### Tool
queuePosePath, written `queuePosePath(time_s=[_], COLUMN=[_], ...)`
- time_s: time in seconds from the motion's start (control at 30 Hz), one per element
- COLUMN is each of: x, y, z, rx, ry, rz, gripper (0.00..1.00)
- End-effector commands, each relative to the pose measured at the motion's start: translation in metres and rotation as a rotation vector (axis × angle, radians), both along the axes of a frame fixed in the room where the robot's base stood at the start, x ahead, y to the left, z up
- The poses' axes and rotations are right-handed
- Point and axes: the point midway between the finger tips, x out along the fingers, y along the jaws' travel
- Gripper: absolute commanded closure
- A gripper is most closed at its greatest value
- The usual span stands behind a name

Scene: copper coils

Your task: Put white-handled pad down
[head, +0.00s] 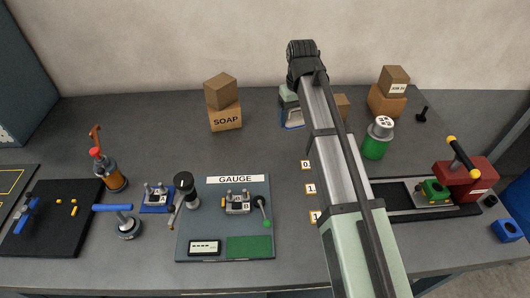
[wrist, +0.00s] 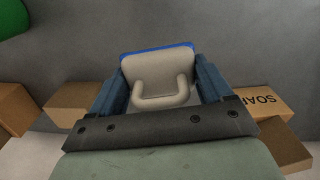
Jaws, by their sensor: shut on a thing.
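My gripper (wrist: 160,88) shows in the wrist view with its blue-grey fingers on both sides of the white-handled pad (wrist: 150,68). The pad has a pale plate, a pale loop handle and a blue edge along its far side. The gripper is shut on it. In the head view my arm reaches to the back of the table, and the pad's blue-edged part (head: 293,117) shows just left of the arm. The rest of the pad is hidden by the gripper and arm. I cannot tell whether the pad touches the table.
A SOAP box (head: 226,119) with another box on top stands left of the pad. A green canister (head: 375,143) and stacked boxes (head: 386,101) stand to the right. A GAUGE board (head: 213,220) lies in front. The grey table is clear between the SOAP box and pad.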

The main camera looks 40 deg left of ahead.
Motion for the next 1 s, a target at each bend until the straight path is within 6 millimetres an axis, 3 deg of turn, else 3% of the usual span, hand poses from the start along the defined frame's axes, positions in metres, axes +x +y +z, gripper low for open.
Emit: queuePosePath(time_s=[0.1,0.43,1.0], x=[-0.033,-0.101,-0.104], y=[0.022,0.056,0.053], z=[0.001,0.002,0.001], rx=[0.003,0.004,-0.003], ry=[-0.002,-0.004,-0.001], rz=[0.055,0.11,-0.26], gripper=[0.54,0.54,0.54])
